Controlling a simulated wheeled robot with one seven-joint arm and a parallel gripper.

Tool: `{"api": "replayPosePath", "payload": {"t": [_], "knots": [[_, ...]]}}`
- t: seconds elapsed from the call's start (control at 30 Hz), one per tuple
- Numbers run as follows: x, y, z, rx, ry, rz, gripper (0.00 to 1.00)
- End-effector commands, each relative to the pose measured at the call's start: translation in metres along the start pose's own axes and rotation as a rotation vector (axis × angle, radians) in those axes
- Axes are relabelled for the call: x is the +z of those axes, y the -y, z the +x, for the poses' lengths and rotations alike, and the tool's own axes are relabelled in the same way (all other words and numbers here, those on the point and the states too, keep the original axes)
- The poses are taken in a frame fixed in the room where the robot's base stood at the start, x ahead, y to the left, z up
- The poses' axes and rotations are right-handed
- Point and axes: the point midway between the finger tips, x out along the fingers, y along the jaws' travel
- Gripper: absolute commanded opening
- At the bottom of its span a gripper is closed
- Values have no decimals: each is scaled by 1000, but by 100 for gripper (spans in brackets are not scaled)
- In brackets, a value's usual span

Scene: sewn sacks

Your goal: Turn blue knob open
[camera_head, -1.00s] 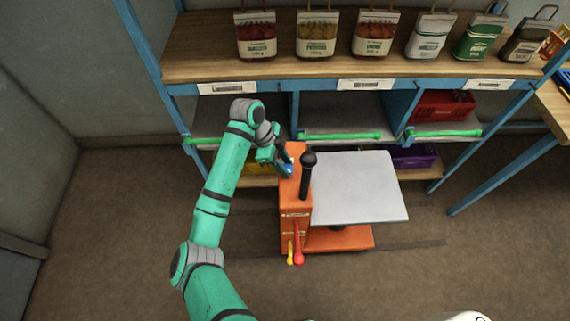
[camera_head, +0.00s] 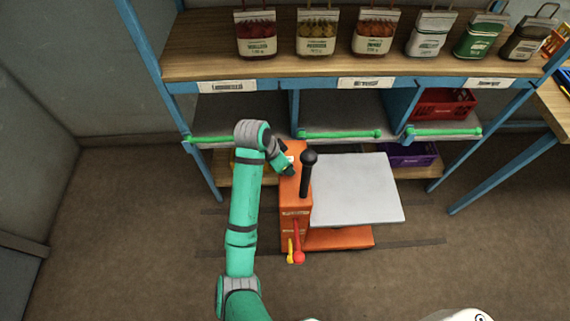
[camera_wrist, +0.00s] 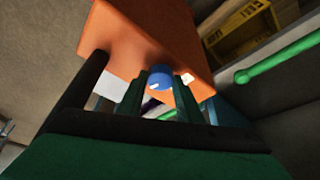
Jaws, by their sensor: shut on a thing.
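The blue knob (camera_wrist: 160,76) is on the orange machine body (camera_wrist: 150,35) in the wrist view, with small white marks on its near face. My gripper (camera_wrist: 160,98) has a finger on either side of the knob and is shut on it. In the head view my gripper (camera_head: 289,170) is at the upper part of the orange machine (camera_head: 294,195), and the knob is hidden behind it.
A black-knobbed lever (camera_head: 307,175) stands close right of my gripper, beside a grey plate (camera_head: 360,188). Red and yellow levers (camera_head: 297,255) are on the machine's front.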

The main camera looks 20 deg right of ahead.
Motion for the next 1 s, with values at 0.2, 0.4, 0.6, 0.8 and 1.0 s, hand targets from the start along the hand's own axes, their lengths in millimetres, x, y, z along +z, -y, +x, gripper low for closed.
{"api": "replayPosePath", "payload": {"t": [0.2, 0.4, 0.6, 0.8, 1.0], "knots": [[1, 0, 0, -16, 2, -42, 10], [1, 0, 0, -19, 2, -49, 10], [1, 0, 0, -19, 2, -49, 10], [0, 0, 0, -19, 1, -48, 51], [0, 0, 0, -20, 1, -47, 51]]}}
